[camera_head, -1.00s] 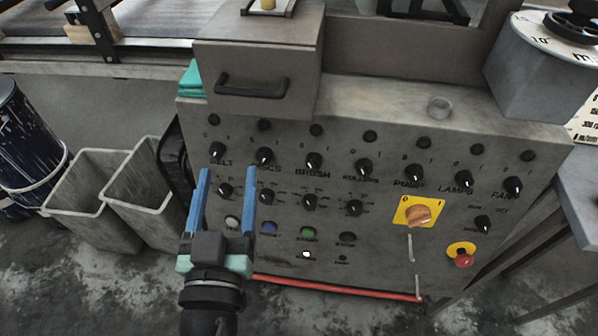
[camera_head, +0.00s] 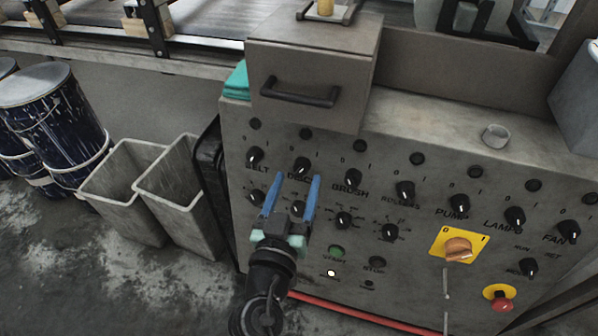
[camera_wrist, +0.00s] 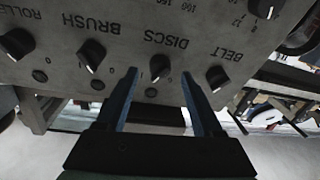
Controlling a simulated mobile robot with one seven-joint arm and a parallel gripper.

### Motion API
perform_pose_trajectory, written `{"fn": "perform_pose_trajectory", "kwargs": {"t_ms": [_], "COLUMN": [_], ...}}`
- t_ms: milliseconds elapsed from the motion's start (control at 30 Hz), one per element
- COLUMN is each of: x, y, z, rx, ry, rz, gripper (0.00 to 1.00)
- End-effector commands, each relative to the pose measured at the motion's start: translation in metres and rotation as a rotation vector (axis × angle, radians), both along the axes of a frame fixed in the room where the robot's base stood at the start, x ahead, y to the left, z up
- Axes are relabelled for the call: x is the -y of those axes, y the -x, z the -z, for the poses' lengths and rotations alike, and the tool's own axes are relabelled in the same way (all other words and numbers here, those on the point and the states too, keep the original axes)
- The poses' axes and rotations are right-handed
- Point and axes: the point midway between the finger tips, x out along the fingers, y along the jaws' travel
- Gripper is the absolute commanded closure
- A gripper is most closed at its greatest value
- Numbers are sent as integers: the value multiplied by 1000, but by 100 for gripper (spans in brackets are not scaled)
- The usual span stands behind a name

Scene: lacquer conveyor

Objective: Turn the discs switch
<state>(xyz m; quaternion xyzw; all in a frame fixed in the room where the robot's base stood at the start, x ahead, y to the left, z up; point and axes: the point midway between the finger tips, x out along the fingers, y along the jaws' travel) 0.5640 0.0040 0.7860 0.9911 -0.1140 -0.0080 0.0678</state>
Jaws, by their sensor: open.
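The discs switch (camera_head: 302,165) is a black rotary knob in the upper row of the grey control panel (camera_head: 420,280), between the belt switch (camera_head: 255,154) and the brush switch (camera_head: 353,178). In the wrist view, which shows the panel upside down, the discs switch (camera_wrist: 160,66) appears beyond and between my fingertips. My gripper (camera_head: 296,178) has two blue fingers, open and empty, pointing up the panel just below the discs switch. The fingers partly cover the lower row of knobs. I cannot tell whether they touch anything.
A grey drawer box (camera_head: 310,70) with a black handle juts out above the switches. A yellow-plated orange switch (camera_head: 458,250) and a red stop button (camera_head: 502,303) are at the right. Two grey bins (camera_head: 125,190) and dark drums (camera_head: 50,115) stand on the left.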

Motion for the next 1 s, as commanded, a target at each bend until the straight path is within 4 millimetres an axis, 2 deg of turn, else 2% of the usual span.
{"fn": "perform_pose_trajectory", "kwargs": {"t_ms": [100, 200, 533, 567, 900, 933, 1000], "x": [4, 5, 6, 6, 6, 6, 6], "y": [-14, -20, -23, -23, -23, -23, -23], "z": [-1, 0, 0, 0, 0, 0, 0], "rx": [1, 0, 0, 0, 0, 0, 0], "ry": [0, 0, 0, 0, 0, 0, 0], "rz": [1, 1, 0, 0, 0, 0, 0], "gripper": [32, 32, 32, 36, 97, 100, 100]}}
